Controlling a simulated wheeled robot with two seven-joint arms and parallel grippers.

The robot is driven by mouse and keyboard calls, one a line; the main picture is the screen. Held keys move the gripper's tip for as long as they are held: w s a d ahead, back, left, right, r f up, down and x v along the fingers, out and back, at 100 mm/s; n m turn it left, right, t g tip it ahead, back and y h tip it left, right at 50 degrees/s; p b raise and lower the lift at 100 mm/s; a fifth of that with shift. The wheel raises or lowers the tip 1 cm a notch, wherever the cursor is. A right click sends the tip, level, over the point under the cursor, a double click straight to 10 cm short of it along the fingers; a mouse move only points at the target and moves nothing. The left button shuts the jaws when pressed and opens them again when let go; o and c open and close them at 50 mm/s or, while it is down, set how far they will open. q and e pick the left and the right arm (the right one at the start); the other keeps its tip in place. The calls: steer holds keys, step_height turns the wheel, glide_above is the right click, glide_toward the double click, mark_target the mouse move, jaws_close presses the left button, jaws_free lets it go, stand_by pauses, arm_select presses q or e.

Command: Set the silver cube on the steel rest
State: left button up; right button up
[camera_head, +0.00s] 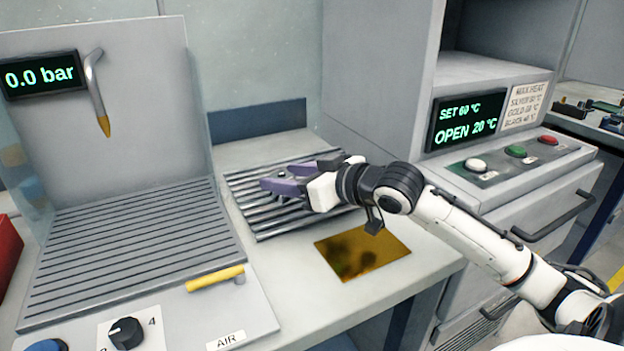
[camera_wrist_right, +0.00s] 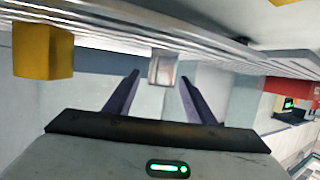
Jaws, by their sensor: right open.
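The steel rest appears to be the slatted steel rack (camera_head: 262,222) at mid-counter in the head view; its slats (camera_wrist_right: 220,38) run across the top of the wrist view. My right gripper (camera_head: 280,178) is low over this rack, its purple fingers open and pointing left. In the right wrist view a small silver cube (camera_wrist_right: 162,70) shows between the open fingertips (camera_wrist_right: 160,76), against the slats, with gaps to both fingers. The cube is not discernible in the head view, probably hidden by the gripper. My left gripper is out of view.
A gold-coloured cube (camera_wrist_right: 43,52) shows at left in the wrist view. A gold plate (camera_head: 362,252) lies in front of the rack. A ribbed air station (camera_head: 135,245) with a nozzle (camera_head: 97,95) stands left. An oven (camera_head: 510,165) with drawer handles stands right.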

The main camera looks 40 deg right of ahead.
steer(key=v, duration=1)
steer(key=shift+s, duration=0.4)
steer(key=shift+d+r, duration=0.1)
